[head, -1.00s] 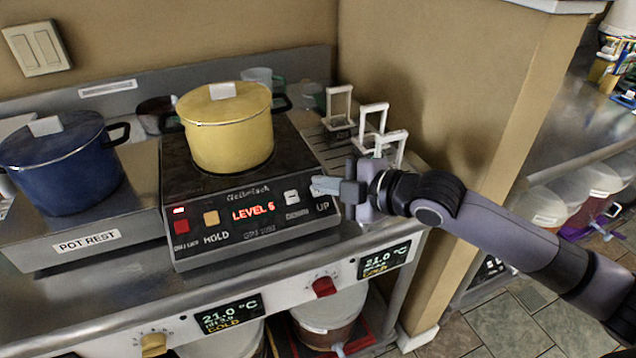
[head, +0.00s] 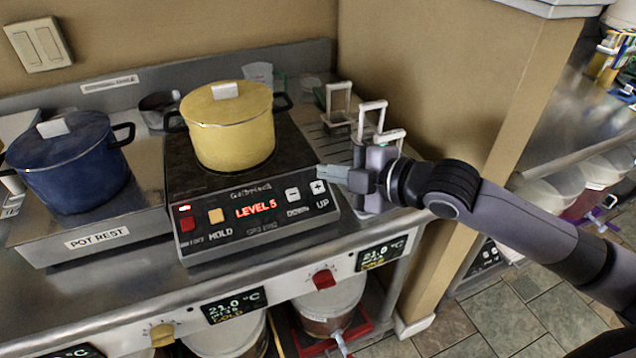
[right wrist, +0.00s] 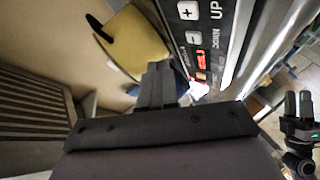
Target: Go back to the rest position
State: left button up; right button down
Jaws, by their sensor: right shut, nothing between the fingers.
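My right gripper (head: 328,173) is shut and empty. In the head view it is just above the right end of the hot plate's control panel, close to the plus and minus buttons, and apart from the yellow pot. The hot plate (head: 262,228) shows "LEVEL 5" in red. The yellow pot (head: 232,142) stands on it with its lid on. In the right wrist view the shut fingers (right wrist: 156,85) point towards the yellow pot (right wrist: 138,42), with the control panel (right wrist: 200,40) beside them. Another gripper (right wrist: 298,105), seemingly my left one, shows at the right edge there; its fingers look close together.
A blue lidded pot (head: 70,170) stands on the pot rest (head: 97,239) at left. White-handled holders (head: 372,118) stand close behind my right gripper. A tan wall corner (head: 440,90) is behind my forearm. Buckets (head: 330,300) stand below the counter.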

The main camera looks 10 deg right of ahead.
dwell(0.3)
jog(key=s+f+m+g+h, duration=0.2)
jog(key=s+f+m+h, duration=0.1)
jog(key=s+f+m, duration=0.5)
jog(key=s+d+f+m+g+h, duration=0.3)
jog(key=s+d+f+m, duration=0.25)
jog(key=s, duration=0.45)
jog(key=s+d+f+m+g+h, duration=0.25)
jog(key=s+d+f+m, duration=0.3)
jog(key=s, duration=0.45)
jog(key=w+a+f+t+y, duration=0.1)
jog(key=w+a+f+t, duration=0.1)
jog(key=w+f+t, duration=0.5)
jog(key=shift+a+f+t, duration=0.15)
jog(key=shift+f+t, duration=0.2)
jog(key=shift+f, duration=0.4)
